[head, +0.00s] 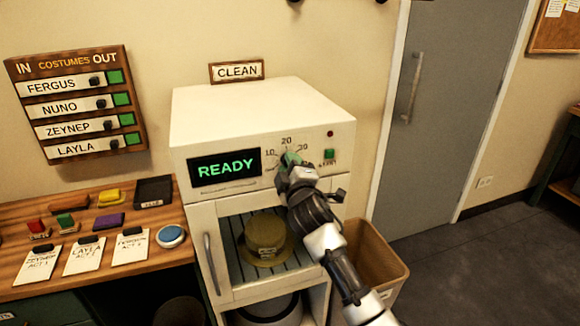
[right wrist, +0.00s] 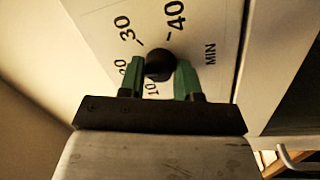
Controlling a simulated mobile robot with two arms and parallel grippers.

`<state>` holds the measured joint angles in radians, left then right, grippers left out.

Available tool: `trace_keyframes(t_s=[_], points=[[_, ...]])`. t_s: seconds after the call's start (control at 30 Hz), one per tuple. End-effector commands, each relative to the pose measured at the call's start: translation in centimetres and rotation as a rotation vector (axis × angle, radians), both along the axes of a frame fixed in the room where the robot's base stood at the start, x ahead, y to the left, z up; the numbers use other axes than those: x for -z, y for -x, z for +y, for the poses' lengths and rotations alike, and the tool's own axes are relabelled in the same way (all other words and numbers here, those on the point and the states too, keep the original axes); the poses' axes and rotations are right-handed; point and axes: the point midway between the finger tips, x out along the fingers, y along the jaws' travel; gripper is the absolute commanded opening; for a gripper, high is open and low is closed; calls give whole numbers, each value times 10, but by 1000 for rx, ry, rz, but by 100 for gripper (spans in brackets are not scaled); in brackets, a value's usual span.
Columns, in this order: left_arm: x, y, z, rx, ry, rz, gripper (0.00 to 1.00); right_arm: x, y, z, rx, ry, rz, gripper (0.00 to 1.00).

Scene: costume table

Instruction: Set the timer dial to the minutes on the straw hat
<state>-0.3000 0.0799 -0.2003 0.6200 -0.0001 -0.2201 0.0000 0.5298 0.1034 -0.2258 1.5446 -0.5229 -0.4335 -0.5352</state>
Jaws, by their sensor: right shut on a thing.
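The timer dial, a round black knob (right wrist: 159,65), sits on the white machine's front panel. Printed marks around it include 10, 20, 30 and 40, with MIN beside them. My right gripper (head: 290,160) is at the dial, its green fingers on either side of the knob and shut on it. It hides the knob in the head view, and I cannot tell where the pointer stands. The straw hat (head: 266,232), olive-brown, sits on a rack inside the machine's lower compartment. A small label is on its front, too small to read. My left gripper is out of view.
The machine (head: 255,108) has a READY display (head: 225,168) left of the dial and a green START button (head: 329,154) right of it. A bin (head: 373,255) stands beside it. A wooden table (head: 30,212) with cards and coloured pads is on the left.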

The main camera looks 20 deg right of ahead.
Motion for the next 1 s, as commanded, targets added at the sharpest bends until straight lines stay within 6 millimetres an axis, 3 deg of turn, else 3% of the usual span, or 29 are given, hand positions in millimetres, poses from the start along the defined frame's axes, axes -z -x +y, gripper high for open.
trace_keyframes(t_s=[0.03, 0.07, 0.23, 0.63, 1.0], points=[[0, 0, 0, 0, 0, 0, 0, 1, 0, 0, 0, 1, 2, 10], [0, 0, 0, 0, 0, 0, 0, 1, 0, 0, 0, 1, 2, 35], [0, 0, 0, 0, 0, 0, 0, 1, 0, 0, 0, 2, 1, 59], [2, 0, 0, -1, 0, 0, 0, 3, 10, 0, 0, 3, 0, 59], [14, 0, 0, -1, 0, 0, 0, 13, 78, 3, -1, 2, 1, 59]])
